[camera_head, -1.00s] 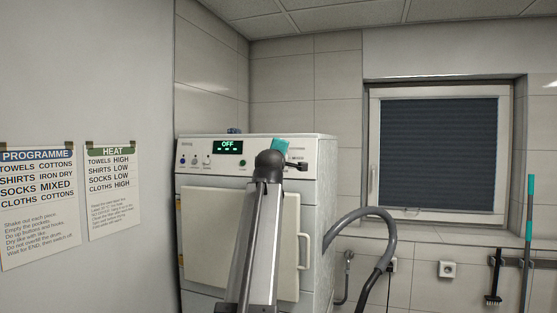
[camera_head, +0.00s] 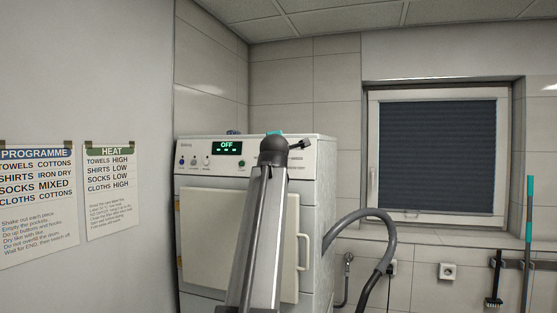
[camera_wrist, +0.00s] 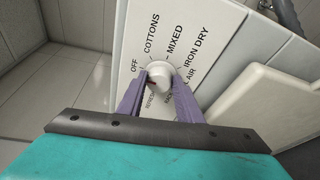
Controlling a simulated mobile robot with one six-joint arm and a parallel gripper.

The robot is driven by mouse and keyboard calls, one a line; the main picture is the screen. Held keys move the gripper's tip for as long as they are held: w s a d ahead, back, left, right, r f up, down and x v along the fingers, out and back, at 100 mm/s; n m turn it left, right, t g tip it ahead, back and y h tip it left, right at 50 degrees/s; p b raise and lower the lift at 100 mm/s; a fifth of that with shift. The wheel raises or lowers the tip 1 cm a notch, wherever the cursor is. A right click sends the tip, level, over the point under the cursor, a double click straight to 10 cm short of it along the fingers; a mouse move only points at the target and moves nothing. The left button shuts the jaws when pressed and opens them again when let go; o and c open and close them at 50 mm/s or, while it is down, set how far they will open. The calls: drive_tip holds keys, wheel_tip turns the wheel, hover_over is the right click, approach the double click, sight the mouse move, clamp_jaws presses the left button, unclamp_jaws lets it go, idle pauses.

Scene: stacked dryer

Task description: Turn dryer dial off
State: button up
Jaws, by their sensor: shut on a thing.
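The dryer (camera_head: 255,150) stands against the back wall, and its display (camera_head: 228,147) reads OFF in the head view. In the wrist view the white programme dial (camera_wrist: 159,70) sits on the white panel, ringed by the labels OFF, COTTONS, MIXED, IRON DRY and AIR. My gripper (camera_wrist: 160,77) has its two purple fingers on either side of the dial and is shut on it. Where the dial points is hard to tell. In the head view my arm hides the dial and the gripper.
The dryer's closed door (camera_head: 212,232) is below the panel. A grey hose (camera_head: 365,213) curves out on its right. A PROGRAMME sheet (camera_head: 38,200) and a HEAT sheet (camera_head: 111,190) hang on the left wall. A window (camera_head: 438,155) is at the right.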

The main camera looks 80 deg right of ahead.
drive_tip(key=shift+r, duration=0.2)
drive_tip(key=o, duration=1)
drive_tip(key=shift+s+d+f, duration=0.1)
drive_tip(key=shift+f, duration=0.05)
drive_tip(key=shift+o, duration=0.2)
drive_tip(key=s+a+r+p, duration=0.1)
drive_tip(key=a, duration=1.2)
drive_tip(key=shift+a+r, duration=0.35)
drive_tip(key=shift+r, duration=0.05)
drive_tip(key=shift+s, duration=0.1)
